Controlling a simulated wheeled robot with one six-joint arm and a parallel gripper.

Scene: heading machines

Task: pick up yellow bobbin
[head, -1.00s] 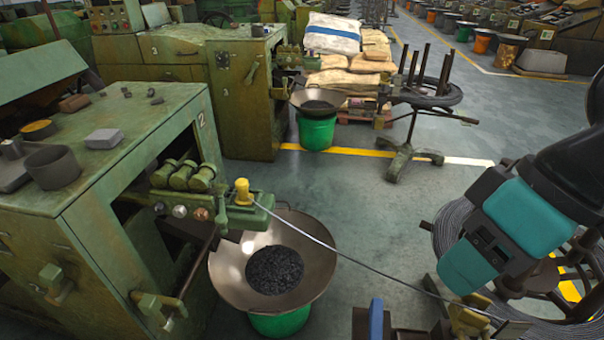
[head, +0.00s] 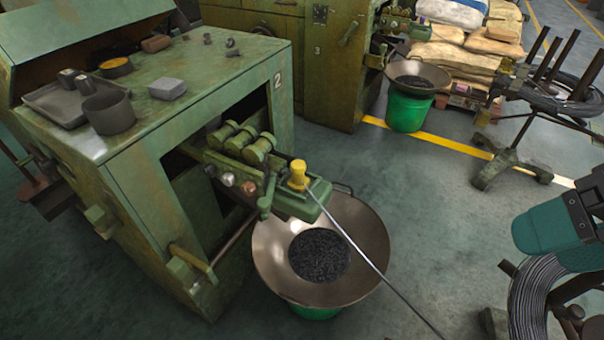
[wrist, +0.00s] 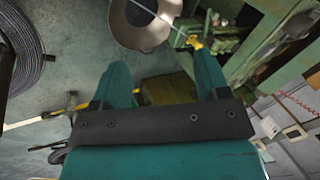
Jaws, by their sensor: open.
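The yellow bobbin (head: 298,175) stands upright on the green feed block that sticks out from the front of the machine marked 2. A thin wire runs past it, down to the right. In the wrist view the yellow bobbin (wrist: 195,42) is small, near the top, beyond the right finger. My gripper (wrist: 160,75) shows two teal fingers spread apart with nothing between them. In the head view only teal parts of my arm show at the right edge, well apart from the bobbin; the fingertips are not clear there.
A wide metal pan (head: 370,245) of dark pieces sits on a green bucket just below the bobbin. The machine top (head: 215,75) holds a grey cup (head: 108,112), a grey block and a tray. A wire coil (head: 530,300) stands at the lower right. Open floor lies between.

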